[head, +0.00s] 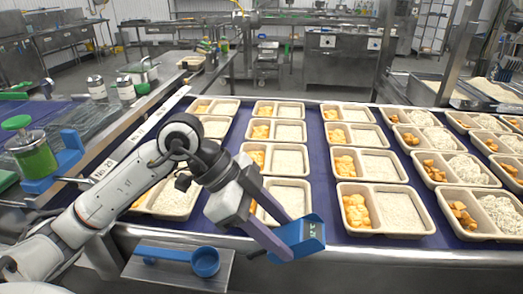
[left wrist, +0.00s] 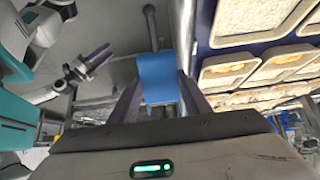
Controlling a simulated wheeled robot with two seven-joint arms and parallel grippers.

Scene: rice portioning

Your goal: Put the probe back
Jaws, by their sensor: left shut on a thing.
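My left gripper (head: 292,240) is shut on a blue probe (head: 313,234) with a small dark display on its face.
The dark blue conveyor (head: 318,180) carries several trays of rice and orange chunks. A green-topped canister (head: 33,155) stands at the left in a blue holder (head: 68,158).

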